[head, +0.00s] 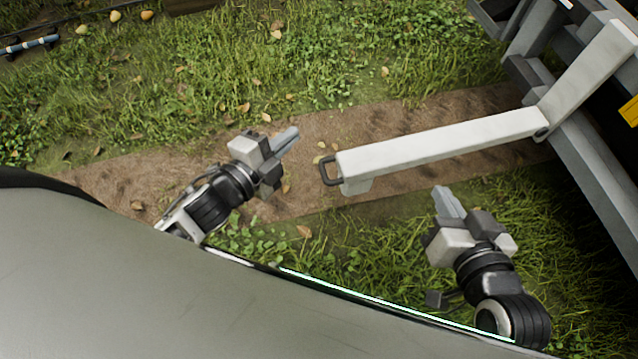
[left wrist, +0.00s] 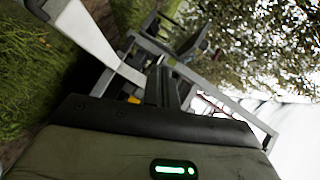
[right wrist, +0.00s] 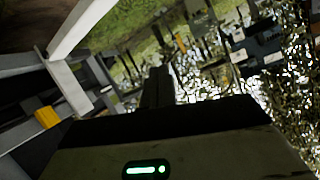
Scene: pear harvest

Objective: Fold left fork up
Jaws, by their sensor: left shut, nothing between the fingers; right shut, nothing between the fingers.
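One white fork (head: 440,148) shows in the head view, lying out low and nearly level from its hinge on the grey trailer frame at the right. A dark loop handle (head: 328,170) is at its near-left end. The fork also shows in the left wrist view (left wrist: 88,33) and the right wrist view (right wrist: 78,28). My left gripper (head: 287,139) is shut and empty, left of the handle and apart from it. My right gripper (head: 446,199) is shut and empty, below the fork in the picture and not touching it. I cannot tell whether this fork is the left one.
The grey trailer frame (head: 590,150) with a yellow part (head: 629,111) fills the right side. A dirt strip (head: 130,180) runs through grass with scattered leaves. Several pears (head: 115,16) lie at the top left near a blue-white pipe (head: 28,45). Open ground surrounds the handle.

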